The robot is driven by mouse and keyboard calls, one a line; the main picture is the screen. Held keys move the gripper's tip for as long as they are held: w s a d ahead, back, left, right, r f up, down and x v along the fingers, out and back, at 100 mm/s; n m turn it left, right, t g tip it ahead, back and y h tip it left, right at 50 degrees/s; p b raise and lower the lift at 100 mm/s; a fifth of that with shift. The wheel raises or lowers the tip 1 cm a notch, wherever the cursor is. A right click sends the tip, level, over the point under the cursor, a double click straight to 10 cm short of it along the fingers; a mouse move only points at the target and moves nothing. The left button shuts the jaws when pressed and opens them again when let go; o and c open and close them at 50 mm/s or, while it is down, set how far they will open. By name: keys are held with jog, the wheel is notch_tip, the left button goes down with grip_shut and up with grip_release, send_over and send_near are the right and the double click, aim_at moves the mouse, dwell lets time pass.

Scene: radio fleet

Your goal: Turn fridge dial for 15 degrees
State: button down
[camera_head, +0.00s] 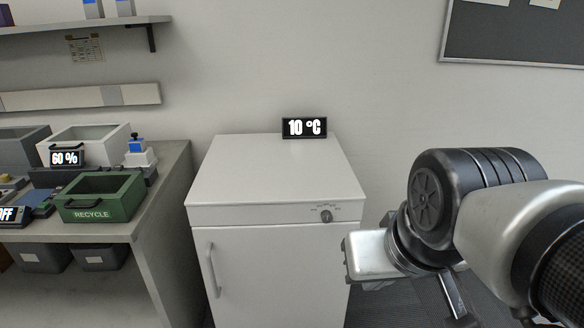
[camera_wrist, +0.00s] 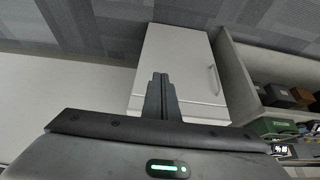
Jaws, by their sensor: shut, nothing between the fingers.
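The white fridge (camera_head: 270,170) stands against the wall. Its small round grey dial (camera_head: 326,216) sits on the front panel near the top right corner, with small dark marks around it. A black display reading 10 °C (camera_head: 304,128) stands at the back of the fridge top. My gripper is to the right of the fridge, apart from the dial in the head view. In the wrist view my gripper (camera_wrist: 160,76) has its fingers together and empty, in front of the fridge (camera_wrist: 175,50). I cannot make out the dial in that view.
The fridge door has a vertical handle (camera_head: 212,270) on its left side. A workbench (camera_head: 165,185) left of the fridge holds a green RECYCLE bin (camera_head: 100,197), a white bin and a 60 % display (camera_head: 66,158). The fridge top is otherwise clear.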

jog(key=shift+w, duration=0.25)
jog(key=c, duration=2.5)
grip_release()
